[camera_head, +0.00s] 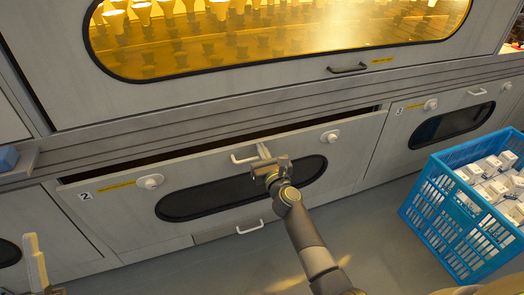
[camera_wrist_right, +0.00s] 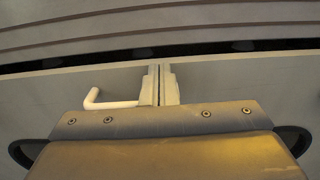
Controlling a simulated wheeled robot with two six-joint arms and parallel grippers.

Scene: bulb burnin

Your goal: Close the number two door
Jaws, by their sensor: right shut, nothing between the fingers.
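The number two door (camera_head: 120,205) is a grey panel marked "2" with a dark oval window. It tilts outward a little, with a dark gap along its top edge. Its white handle (camera_head: 238,159) is at the top middle. My right gripper (camera_head: 264,152) is shut and empty at the door's upper edge, beside the handle. In the right wrist view, the shut fingers (camera_wrist_right: 160,82) overlap the right end of the handle (camera_wrist_right: 108,104); I cannot tell whether they touch it. Part of my left gripper (camera_head: 36,262) shows at the lower left; its jaws are unclear.
A blue crate (camera_head: 440,212) of white boxes stands on the floor at the right. The number three door (camera_head: 395,135) is right of door two. Above is a lit window (camera_head: 280,45) with bulbs. The floor (camera_head: 380,235) left of the crate is clear.

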